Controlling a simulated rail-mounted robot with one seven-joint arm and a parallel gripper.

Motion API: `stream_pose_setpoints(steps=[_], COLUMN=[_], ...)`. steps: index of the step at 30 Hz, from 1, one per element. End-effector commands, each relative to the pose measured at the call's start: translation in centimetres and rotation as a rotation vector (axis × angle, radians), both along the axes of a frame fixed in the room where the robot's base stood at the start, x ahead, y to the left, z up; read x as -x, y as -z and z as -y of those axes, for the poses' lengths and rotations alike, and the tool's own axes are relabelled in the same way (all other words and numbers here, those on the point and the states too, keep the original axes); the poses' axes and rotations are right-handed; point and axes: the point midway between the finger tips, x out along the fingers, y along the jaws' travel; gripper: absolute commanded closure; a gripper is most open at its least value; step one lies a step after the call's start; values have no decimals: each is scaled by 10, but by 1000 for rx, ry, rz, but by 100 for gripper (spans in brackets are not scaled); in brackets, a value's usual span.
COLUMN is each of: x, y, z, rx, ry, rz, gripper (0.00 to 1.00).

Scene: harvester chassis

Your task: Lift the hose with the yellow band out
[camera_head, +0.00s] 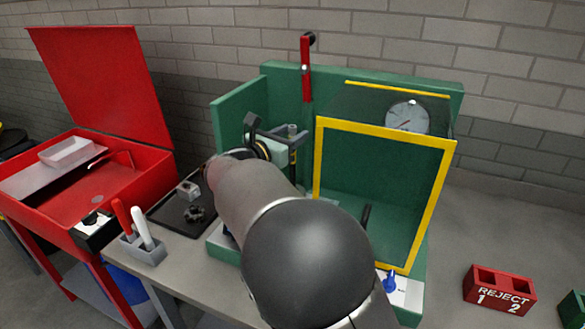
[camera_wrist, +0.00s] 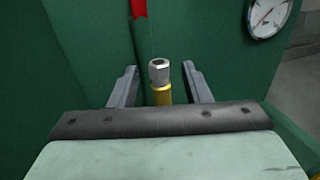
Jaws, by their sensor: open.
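The hose with the yellow band (camera_wrist: 162,96) stands upright in the wrist view, topped by a silver hex fitting (camera_wrist: 159,70). My gripper (camera_wrist: 160,84) is open, with one finger on each side of the hose. The lower part of the hose is hidden behind my gripper body. In the head view my gripper (camera_head: 274,138) is at the left part of the green chassis (camera_head: 235,112), and a small fitting (camera_head: 292,130) shows by its fingers.
A yellow-framed clear panel (camera_head: 318,165) and a dial gauge (camera_head: 407,117) stand to the right. A red-handled lever (camera_head: 306,70) rises behind. A black tray (camera_head: 168,212), red toolbox (camera_head: 150,170) and tool holder (camera_head: 145,252) are at left. A red REJECT block (camera_head: 500,290) sits at right.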

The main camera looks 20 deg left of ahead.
Motion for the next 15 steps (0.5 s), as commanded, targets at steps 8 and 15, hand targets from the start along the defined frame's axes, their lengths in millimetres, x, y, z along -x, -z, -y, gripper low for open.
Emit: stream_pose_setpoints(steps=[8,15], x=[-27,-26], y=[-1,-1], z=[9,9], rx=[0,0], ry=[1,1], rz=[-1,0], gripper=[57,87])
